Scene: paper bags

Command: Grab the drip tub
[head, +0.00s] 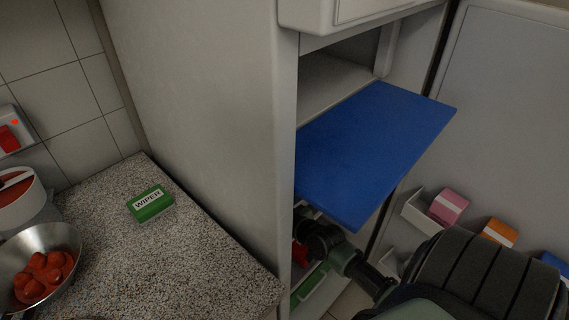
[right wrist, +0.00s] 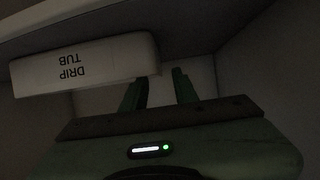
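The drip tub (right wrist: 84,66) is a pale white box with a "DRIP TUB" label. It shows in the right wrist view at upper left, in dim light, against a pale surface. My right gripper (right wrist: 158,84) is open there, its two green fingers apart with nothing seen between them. The left finger is close to the tub's right end; I cannot tell whether they touch. In the head view my right arm (head: 345,258) reaches into the open cabinet below a blue board. The drip tub and the right fingertips are hidden in that view. My left gripper is not in view.
The blue board (head: 375,150) juts out of the cabinet (head: 220,130) above my right arm. The open door (head: 510,90) at right carries bins with pink and orange boxes. A speckled counter (head: 190,255) at left holds a green WIPER box (head: 150,203) and a metal bowl (head: 68,241).

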